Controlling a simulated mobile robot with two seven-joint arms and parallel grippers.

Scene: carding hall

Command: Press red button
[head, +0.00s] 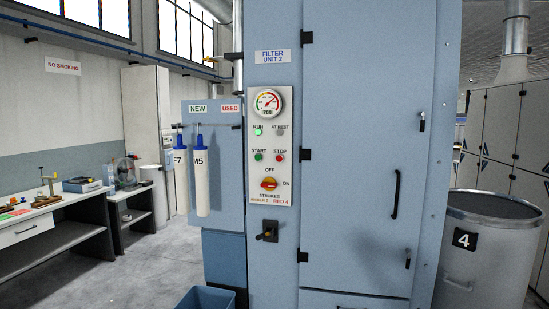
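The red button (279,158) is a small round button under the word STOP on the white control panel (270,190) of the blue cabinet labelled Filter Unit 2. A green button (258,157) sits to its left under START. Above them are a lit green RUN lamp (258,133), a grey AT REST lamp (279,133) and a round gauge (267,102). Below is a red and yellow rotary switch (269,184) between OFF and ON markings. Neither of my grippers is in view, and nothing covers the button.
A dark lever (267,231) sticks out below the panel. Two white filter tubes (201,178) hang left of it. A blue bin (205,299) stands on the floor in front. A grey drum (488,250) marked 4 stands right. A workbench (40,232) is far left, with open floor beside it.

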